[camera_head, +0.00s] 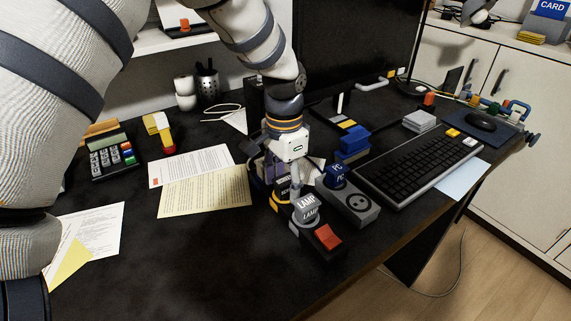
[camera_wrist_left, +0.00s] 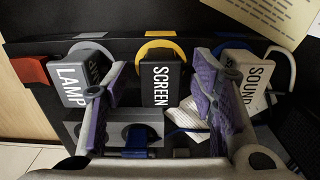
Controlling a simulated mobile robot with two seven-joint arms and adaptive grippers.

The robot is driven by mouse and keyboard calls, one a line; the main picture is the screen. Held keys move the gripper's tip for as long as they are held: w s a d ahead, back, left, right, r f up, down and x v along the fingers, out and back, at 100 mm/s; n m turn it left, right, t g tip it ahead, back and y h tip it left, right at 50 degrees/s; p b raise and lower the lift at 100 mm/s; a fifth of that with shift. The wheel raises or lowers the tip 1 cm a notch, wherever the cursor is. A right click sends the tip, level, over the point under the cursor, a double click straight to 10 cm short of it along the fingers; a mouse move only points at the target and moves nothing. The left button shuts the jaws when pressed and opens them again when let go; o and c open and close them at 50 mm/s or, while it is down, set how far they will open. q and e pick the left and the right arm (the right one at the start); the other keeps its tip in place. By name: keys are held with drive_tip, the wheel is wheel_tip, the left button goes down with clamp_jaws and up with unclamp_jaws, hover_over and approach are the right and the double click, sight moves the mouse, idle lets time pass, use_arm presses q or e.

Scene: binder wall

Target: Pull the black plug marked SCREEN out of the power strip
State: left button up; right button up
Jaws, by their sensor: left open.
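The black SCREEN plug (camera_wrist_left: 161,84) stands in the power strip (camera_wrist_left: 115,46), with a yellow ring at its base. In the head view the SCREEN plug (camera_head: 283,188) is mostly hidden under my left gripper (camera_head: 284,172). The left wrist view shows my left gripper (camera_wrist_left: 160,100) open, its purple pads on either side of the SCREEN plug with gaps visible. The grey LAMP plug (camera_wrist_left: 74,82) is just outside the left finger. The SOUND plug (camera_wrist_left: 240,72) is beside the right finger and partly covered by it. My right gripper is not in view.
A red switch (camera_head: 327,237) ends the strip near the desk's front edge. A grey socket block (camera_head: 360,207) with a blue PC plug (camera_head: 334,176) stands close to the right. The keyboard (camera_head: 422,168) lies further right. Papers (camera_head: 205,194) lie left on open desk.

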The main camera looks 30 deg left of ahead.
sight(285, 179)
use_arm(q)
drive_tip(key=shift+f, duration=0.1)
clamp_jaws()
drive_tip(key=c, duration=0.8)
unclamp_jaws()
drive_tip(key=c, duration=0.4)
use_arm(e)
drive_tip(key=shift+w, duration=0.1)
use_arm(q)
drive_tip(key=shift+r+p, duration=0.6)
drive_tip(key=shift+r, duration=1)
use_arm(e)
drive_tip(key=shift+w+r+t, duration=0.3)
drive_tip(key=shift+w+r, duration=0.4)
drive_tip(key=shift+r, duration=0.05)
